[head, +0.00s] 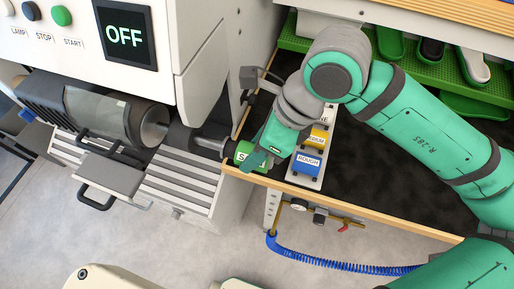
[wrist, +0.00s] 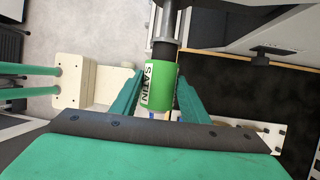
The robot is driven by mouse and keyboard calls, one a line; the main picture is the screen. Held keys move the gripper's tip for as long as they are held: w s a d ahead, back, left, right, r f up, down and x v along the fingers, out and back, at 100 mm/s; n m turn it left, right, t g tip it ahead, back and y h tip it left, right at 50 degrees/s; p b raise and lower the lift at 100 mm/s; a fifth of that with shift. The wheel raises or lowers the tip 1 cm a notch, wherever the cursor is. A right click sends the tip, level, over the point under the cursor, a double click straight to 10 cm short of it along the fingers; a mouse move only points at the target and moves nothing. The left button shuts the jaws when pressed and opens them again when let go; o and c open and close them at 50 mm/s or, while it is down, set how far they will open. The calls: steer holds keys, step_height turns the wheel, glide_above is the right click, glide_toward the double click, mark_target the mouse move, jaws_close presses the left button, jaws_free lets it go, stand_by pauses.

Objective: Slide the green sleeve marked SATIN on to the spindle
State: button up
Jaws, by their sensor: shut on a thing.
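The green sleeve (head: 243,152) with its white label is at the table's left corner in the head view. In the wrist view the green sleeve (wrist: 166,88) shows the word SATIN, between the two green fingers. My gripper (head: 254,158) is shut on it; the gripper also shows in the wrist view (wrist: 160,84). The dark spindle (head: 208,140) sticks out of the machine toward the sleeve. In the wrist view the spindle (wrist: 164,50) lines up with the sleeve and meets its far end. How far it is inside the sleeve is hidden.
A white rack (head: 301,181) holds the blue ROUGH sleeve (head: 308,162) and a yellow sleeve (head: 318,137), right beside my gripper. The machine's panel reads OFF (head: 125,36). Green trays with insoles (head: 430,52) stand at the back. The dark tabletop (head: 400,190) is mostly clear.

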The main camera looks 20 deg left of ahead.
mark_target(242, 146)
steer(key=shift+a, duration=1.45)
stand_by(0.6)
steer(key=o, duration=0.9)
steer(key=shift+w+r, duration=0.1)
steer(key=v, duration=0.9)
steer(key=shift+d, duration=0.1)
steer(key=shift+v, duration=0.8)
